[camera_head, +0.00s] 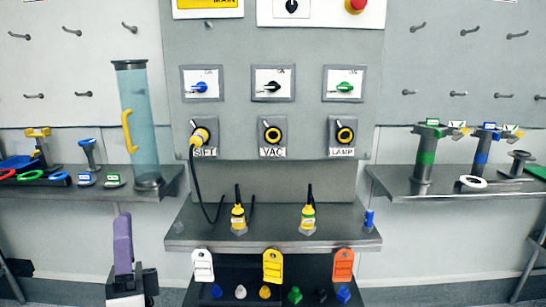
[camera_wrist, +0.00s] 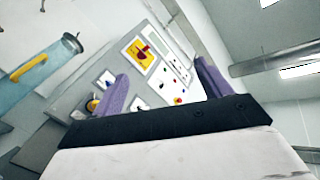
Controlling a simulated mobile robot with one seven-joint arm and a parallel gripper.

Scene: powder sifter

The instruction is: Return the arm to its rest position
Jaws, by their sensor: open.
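My gripper (camera_head: 123,220) is at the lower left of the head view, in front of the left shelf and below its edge. Its purple finger points up and only one finger shows clearly there. In the wrist view my gripper (camera_wrist: 161,70) shows two purple fingers spread wide apart with nothing between them. The wrist view is tilted and looks up at the panel (camera_wrist: 95,95) and the ceiling. My gripper touches nothing that I can see.
A tall blue clear cylinder (camera_head: 142,95) with a yellow handle stands on the left shelf (camera_head: 168,180). A middle shelf (camera_head: 270,226) holds two yellow plugs (camera_head: 238,218); another yellow plug (camera_head: 201,135) sits in the SIFT socket. The right shelf (camera_head: 450,182) holds several parts.

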